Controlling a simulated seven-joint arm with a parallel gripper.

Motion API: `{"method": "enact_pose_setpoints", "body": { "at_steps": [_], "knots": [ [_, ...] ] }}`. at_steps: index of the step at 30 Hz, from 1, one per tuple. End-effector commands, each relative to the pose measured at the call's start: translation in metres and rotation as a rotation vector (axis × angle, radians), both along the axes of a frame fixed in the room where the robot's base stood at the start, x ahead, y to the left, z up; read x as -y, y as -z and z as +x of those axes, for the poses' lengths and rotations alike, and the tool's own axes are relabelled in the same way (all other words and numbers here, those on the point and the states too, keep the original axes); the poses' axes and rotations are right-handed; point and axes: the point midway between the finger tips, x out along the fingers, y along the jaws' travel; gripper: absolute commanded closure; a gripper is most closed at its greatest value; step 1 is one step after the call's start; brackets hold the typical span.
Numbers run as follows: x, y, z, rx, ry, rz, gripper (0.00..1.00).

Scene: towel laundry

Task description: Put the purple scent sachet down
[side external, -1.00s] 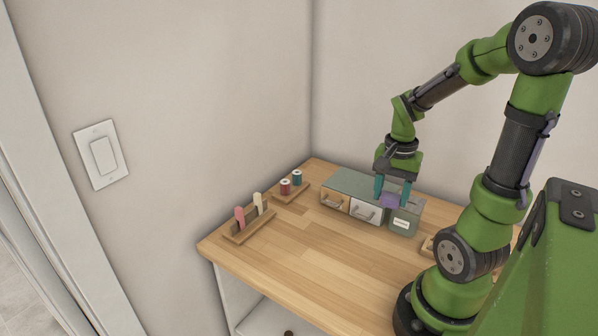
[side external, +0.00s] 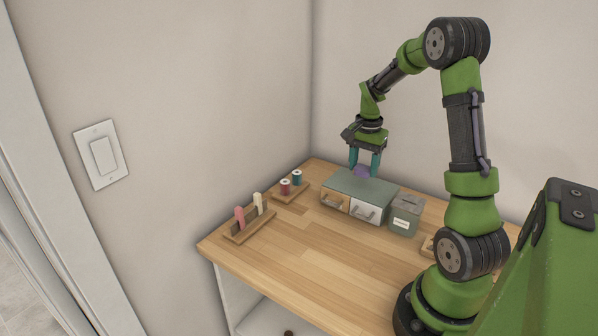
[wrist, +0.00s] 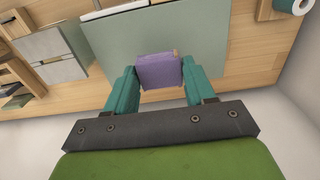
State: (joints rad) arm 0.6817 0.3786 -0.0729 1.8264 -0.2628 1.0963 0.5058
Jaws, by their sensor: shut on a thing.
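The purple scent sachet (wrist: 160,72) is held between the two teal fingers of my gripper (wrist: 156,88) in the wrist view. In the side view my gripper (side external: 364,168) points down with the sachet (side external: 361,172) low between its fingers. They are over the rear part of the grey-green top of the drawer box (side external: 352,184). That top also fills much of the wrist view (wrist: 112,40). I cannot tell whether the sachet touches the top.
A green-grey labelled box (side external: 405,214) with a slotted lid stands right of the drawer box. Thread spools (side external: 291,182) sit on a wooden tray at the back left. A rack with pink and cream pieces (side external: 249,219) is at the left. The table's front middle (side external: 310,253) is clear.

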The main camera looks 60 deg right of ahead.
Motion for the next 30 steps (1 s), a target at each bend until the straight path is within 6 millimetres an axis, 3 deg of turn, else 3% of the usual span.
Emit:
{"method": "enact_pose_setpoints", "body": {
  "at_steps": [8,20,21,26,30],
  "knots": [
    [0.0,0.033,0.0,-0.002,0.0,0.002,0.74],
    [0.0,0.038,0.0,-0.001,-0.001,0.0,0.74],
    [0.0,0.038,0.0,0.0,0.0,0.0,0.43],
    [0.0,0.037,0.0,0.0,0.0,0.0,0.21],
    [0.0,0.037,0.0,0.0,0.0,0.0,0.21]
  ]
}}
